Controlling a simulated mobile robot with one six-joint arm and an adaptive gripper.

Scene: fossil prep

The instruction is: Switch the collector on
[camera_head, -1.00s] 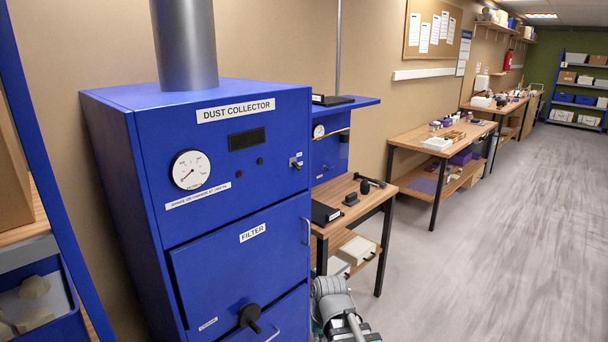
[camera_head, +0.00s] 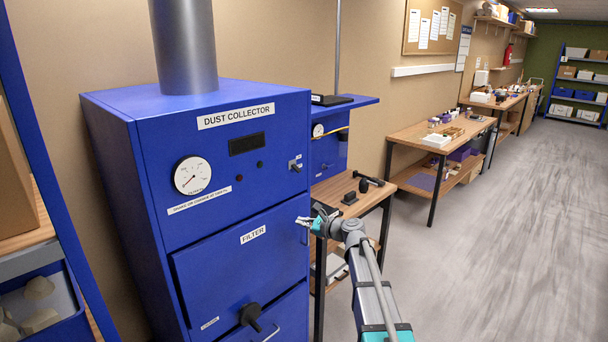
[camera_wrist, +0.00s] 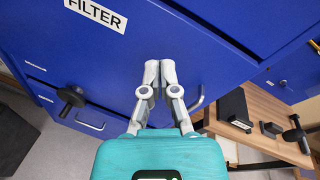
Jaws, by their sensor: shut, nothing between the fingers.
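The blue dust collector (camera_head: 220,185) stands at the left in the head view, with its label, a round gauge (camera_head: 192,174) and a dark display (camera_head: 246,142) on its upper panel. A small switch (camera_head: 295,163) with a metal lever sits at the right of that panel. My gripper (camera_head: 300,221) is shut and empty in front of the cabinet's right edge, below the switch, near the filter door's handle. In the wrist view my gripper (camera_wrist: 160,66) points at the blue filter door (camera_wrist: 180,45); the switch is not in that view.
A wooden bench (camera_head: 335,192) with small black items stands right of the collector. Open floor (camera_head: 500,240) lies to the right.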

